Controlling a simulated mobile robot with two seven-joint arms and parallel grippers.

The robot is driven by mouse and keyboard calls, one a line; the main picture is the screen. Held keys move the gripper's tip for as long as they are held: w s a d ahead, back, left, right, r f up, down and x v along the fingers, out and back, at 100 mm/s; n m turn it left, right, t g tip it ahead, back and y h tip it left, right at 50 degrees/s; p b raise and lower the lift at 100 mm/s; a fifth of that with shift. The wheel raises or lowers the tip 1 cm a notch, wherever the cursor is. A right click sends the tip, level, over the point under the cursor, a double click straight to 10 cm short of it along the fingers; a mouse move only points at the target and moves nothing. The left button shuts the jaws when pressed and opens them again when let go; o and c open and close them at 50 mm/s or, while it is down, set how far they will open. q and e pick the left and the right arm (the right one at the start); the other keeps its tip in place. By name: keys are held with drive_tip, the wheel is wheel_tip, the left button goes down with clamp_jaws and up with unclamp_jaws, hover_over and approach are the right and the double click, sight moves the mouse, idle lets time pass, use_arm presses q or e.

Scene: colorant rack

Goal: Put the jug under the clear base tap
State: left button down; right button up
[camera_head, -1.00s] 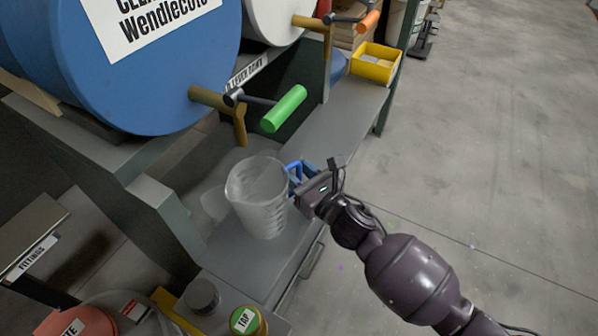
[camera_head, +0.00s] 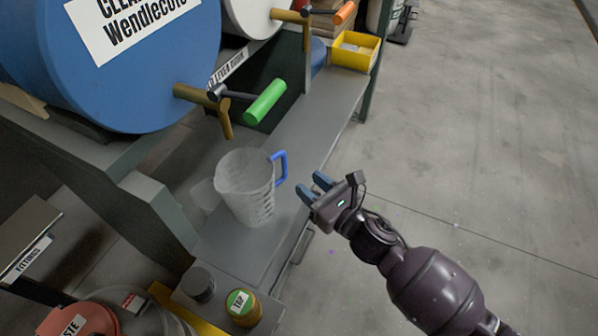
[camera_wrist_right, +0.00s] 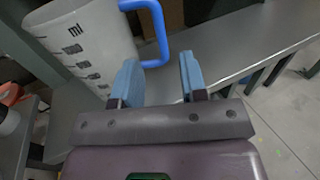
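The clear jug (camera_head: 247,190) stands upright on the grey shelf below the blue drum (camera_head: 130,75), with its blue handle (camera_head: 280,168) toward the right. The brass tap (camera_head: 205,97) with a green lever handle (camera_head: 265,101) comes out of the drum, above and slightly left of the jug in the picture. My right gripper (camera_head: 315,188) is open and empty, just right of the handle and apart from it. In the right wrist view, the jug (camera_wrist_right: 88,40) and its handle (camera_wrist_right: 155,35) are beyond the open fingers (camera_wrist_right: 158,82). My left gripper is not in view.
A second white drum (camera_head: 262,18) has a tap with an orange lever. A yellow bin (camera_head: 355,52) sits at the shelf's far end. A TAP-labelled pot (camera_head: 242,306) and a grey-lidded pot (camera_head: 198,284) stand at the near end. The floor at right is open.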

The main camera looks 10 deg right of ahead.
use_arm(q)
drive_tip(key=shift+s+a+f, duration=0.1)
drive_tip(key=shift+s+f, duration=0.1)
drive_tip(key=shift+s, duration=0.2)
use_arm(e)
drive_tip(key=shift+v, duration=1.55)
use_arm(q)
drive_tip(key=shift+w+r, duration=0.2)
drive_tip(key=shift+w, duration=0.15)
